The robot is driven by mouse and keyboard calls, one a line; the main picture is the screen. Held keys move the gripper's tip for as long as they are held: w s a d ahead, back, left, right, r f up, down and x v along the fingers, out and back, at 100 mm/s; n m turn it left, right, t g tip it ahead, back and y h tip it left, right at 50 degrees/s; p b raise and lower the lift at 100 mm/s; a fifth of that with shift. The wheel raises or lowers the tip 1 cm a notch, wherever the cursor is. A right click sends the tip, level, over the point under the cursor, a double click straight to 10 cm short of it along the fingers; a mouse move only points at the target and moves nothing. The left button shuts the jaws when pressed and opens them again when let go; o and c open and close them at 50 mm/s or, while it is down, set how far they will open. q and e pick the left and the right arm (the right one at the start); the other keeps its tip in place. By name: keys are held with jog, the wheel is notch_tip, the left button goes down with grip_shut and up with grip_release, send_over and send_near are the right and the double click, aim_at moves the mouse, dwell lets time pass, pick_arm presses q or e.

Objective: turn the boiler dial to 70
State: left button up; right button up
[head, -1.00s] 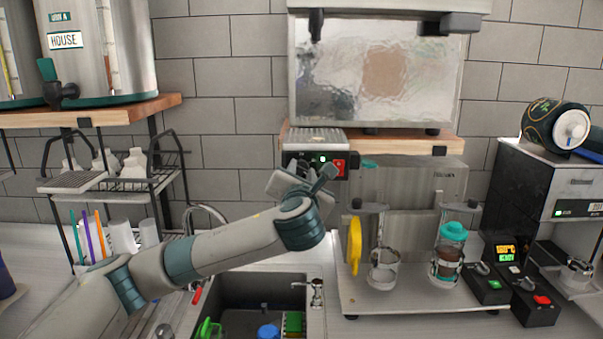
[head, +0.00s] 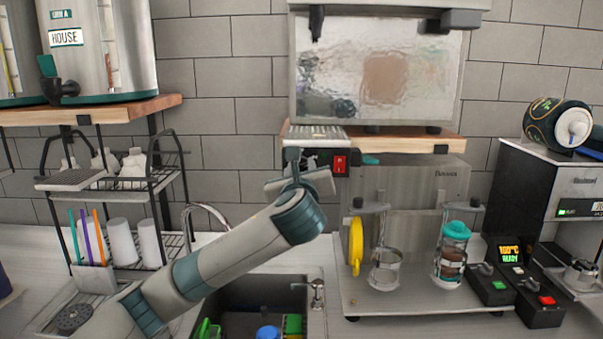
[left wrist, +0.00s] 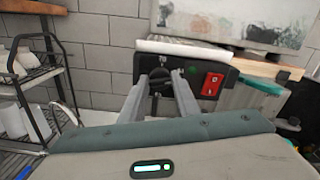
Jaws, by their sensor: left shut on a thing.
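The boiler (head: 380,80) is a big steel box with a wavy glossy front on the wooden shelf at the back. Its black control panel hangs below, with a red switch (head: 340,163), which also shows in the left wrist view (left wrist: 212,84). The dark round dial (left wrist: 159,77) sits on this panel left of the switch. My left gripper (left wrist: 160,82) is shut on the dial, one finger on each side. In the head view my left gripper (head: 294,158) covers the dial, so its setting cannot be read. My right gripper is out of view.
A small display (head: 509,251) appears to read 100°C READY. The sink (head: 260,295) lies below my arm. A cup rack (head: 115,178) stands at left.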

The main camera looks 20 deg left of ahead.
pick_arm(q)
jog(key=n+b, duration=0.1)
jog(key=n, duration=0.2)
jog(key=shift+n, duration=0.4)
jog(key=n+b, duration=0.1)
jog(key=n, duration=0.2)
jog(key=shift+a+f+n, duration=0.1)
jog(key=shift+n, duration=0.2)
jog(key=n+b, duration=0.1)
jog(key=n, duration=0.3)
jog(key=shift+n, duration=0.3)
jog(key=shift+n+b, duration=0.5)
jog(key=shift+n, duration=1)
jog(key=o, duration=1)
jog(key=shift+o, duration=0.2)
jog(key=shift+s, duration=0.1)
